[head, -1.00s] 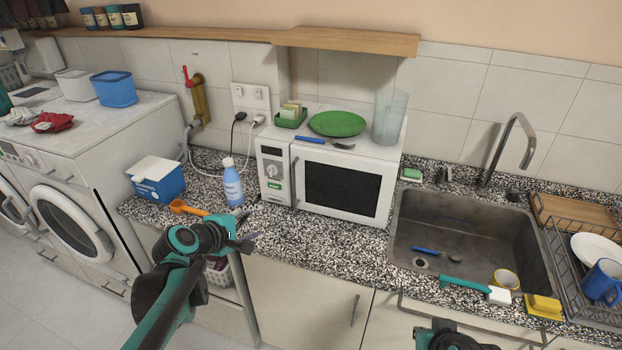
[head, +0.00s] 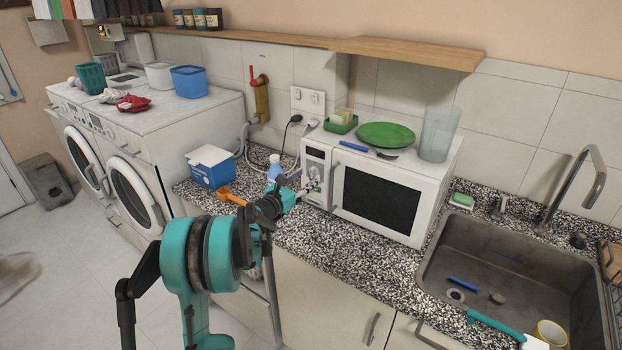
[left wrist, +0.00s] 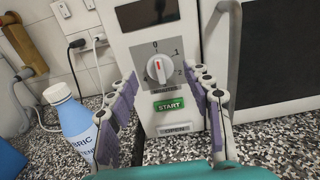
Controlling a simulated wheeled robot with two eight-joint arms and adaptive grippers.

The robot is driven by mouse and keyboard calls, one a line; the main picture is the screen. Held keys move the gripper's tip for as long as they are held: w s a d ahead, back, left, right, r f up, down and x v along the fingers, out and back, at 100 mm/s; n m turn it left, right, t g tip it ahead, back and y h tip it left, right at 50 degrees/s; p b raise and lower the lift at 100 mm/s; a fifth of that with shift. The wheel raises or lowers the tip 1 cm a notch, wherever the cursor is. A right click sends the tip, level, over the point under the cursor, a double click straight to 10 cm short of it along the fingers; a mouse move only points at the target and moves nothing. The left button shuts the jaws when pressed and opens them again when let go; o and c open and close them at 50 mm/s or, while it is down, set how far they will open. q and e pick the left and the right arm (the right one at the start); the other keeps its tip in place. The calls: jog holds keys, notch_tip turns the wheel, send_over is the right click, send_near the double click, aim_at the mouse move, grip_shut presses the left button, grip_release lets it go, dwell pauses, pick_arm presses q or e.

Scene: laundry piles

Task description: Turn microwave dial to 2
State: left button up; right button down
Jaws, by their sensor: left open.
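The white microwave (head: 390,192) stands on the speckled counter against the wall, with its control panel on the left side. In the left wrist view its dial (left wrist: 158,69) is a pale round knob with a red mark pointing up toward the 0. A 1 shows at its upper right; the lower numbers are partly hidden or unclear. The green START button (left wrist: 169,104) and the OPEN button (left wrist: 175,128) sit below. My left gripper (left wrist: 164,92) is open, its fingers on either side of the panel, with nothing between them. My right gripper is out of view.
A blue fabric bottle (left wrist: 77,125) stands close to the left fingers. The sink (head: 515,265) is at right; counter in front of the microwave is clear.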

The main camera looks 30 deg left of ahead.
pick_arm(q)
jog(key=shift+w, duration=1.1)
jog(key=c, duration=1.1)
jog(key=shift+c, duration=0.2)
jog(key=shift+m, duration=0.3)
jog(key=m, duration=0.5)
jog(key=shift+d, duration=0.15)
jog(key=m, duration=0.6)
jog(key=shift+d+f+m, duration=0.1)
jog(key=shift+m, duration=0.3)
jog(key=m, duration=1.1)
jog(key=shift+f, duration=0.15)
jog(key=shift+m, duration=0.4)
